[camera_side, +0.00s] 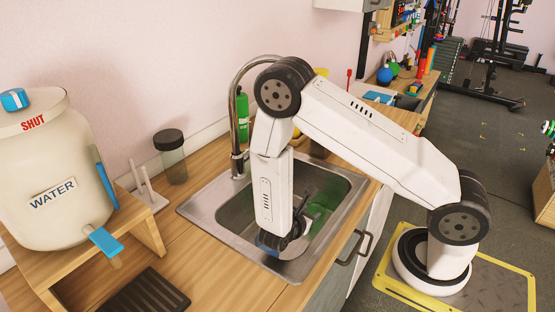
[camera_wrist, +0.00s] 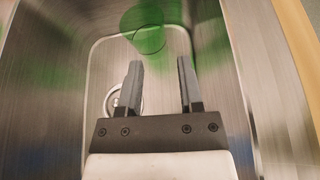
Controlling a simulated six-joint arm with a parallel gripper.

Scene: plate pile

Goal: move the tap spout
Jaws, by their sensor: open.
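The tap spout (camera_side: 234,105) is a tall curved metal pipe at the back edge of the sink in the side view. It rises and bends to the right, and its far end is hidden behind my arm. My gripper (camera_side: 293,243) points down into the sink basin (camera_side: 232,217), below and in front of the spout, apart from its visible part. In the wrist view my gripper (camera_wrist: 159,72) has its two fingers apart with nothing between them. A green transparent cup (camera_wrist: 148,38) lies in the basin ahead of the fingertips. The spout is not in the wrist view.
A drain (camera_wrist: 112,100) shows beside the left finger. A green bottle (camera_side: 242,115) stands behind the spout. A dark-lidded jar (camera_side: 171,160), a white pronged rack (camera_side: 147,195) and a water tank (camera_side: 50,170) stand left of the sink. Basin walls surround my gripper.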

